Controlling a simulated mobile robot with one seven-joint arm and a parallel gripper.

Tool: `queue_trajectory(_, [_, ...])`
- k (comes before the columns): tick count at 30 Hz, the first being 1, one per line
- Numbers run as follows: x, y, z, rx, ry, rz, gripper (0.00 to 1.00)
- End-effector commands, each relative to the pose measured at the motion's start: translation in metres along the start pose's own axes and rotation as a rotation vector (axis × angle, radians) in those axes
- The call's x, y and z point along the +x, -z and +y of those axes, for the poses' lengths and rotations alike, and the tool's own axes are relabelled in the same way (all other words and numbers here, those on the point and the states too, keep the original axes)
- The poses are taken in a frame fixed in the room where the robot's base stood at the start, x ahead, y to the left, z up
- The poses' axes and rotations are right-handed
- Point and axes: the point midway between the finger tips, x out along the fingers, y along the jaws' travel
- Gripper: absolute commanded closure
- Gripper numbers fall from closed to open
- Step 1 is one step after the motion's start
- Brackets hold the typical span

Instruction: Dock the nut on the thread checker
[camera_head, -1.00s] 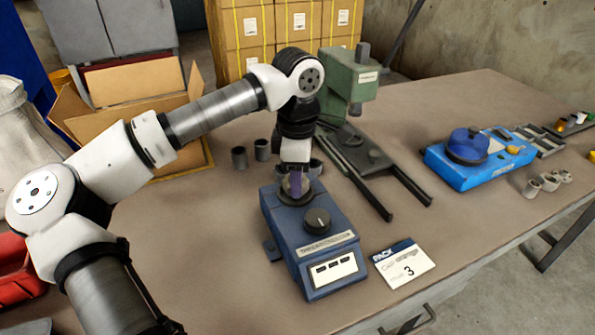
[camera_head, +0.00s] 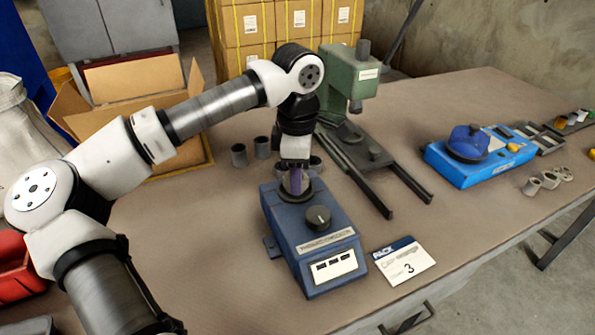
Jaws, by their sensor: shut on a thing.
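The thread checker (camera_head: 318,243) is the dark blue box with a black knob and a white label panel, near the front middle of the table. My gripper (camera_head: 296,182) points straight down over the round seat at its back end. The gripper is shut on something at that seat. The held nut is mostly hidden by the fingers, and I cannot tell whether it touches the seat.
A green press (camera_head: 350,75) with dark rails stands behind. Several grey cylinders (camera_head: 239,155) stand behind the checker. A light blue device (camera_head: 478,158) and loose metal parts (camera_head: 541,183) are farther right.

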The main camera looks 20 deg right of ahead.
Motion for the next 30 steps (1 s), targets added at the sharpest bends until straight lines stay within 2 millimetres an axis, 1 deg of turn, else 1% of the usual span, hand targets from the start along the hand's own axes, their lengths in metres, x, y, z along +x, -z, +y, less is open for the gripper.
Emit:
queue_trajectory(17, [0.0000, -0.0001, 0.0000, 0.000, 0.000, 0.000, 0.87])
queue_trajectory(30, [0.0081, -0.0001, 0.0000, 0.000, 0.000, 0.000, 0.87])
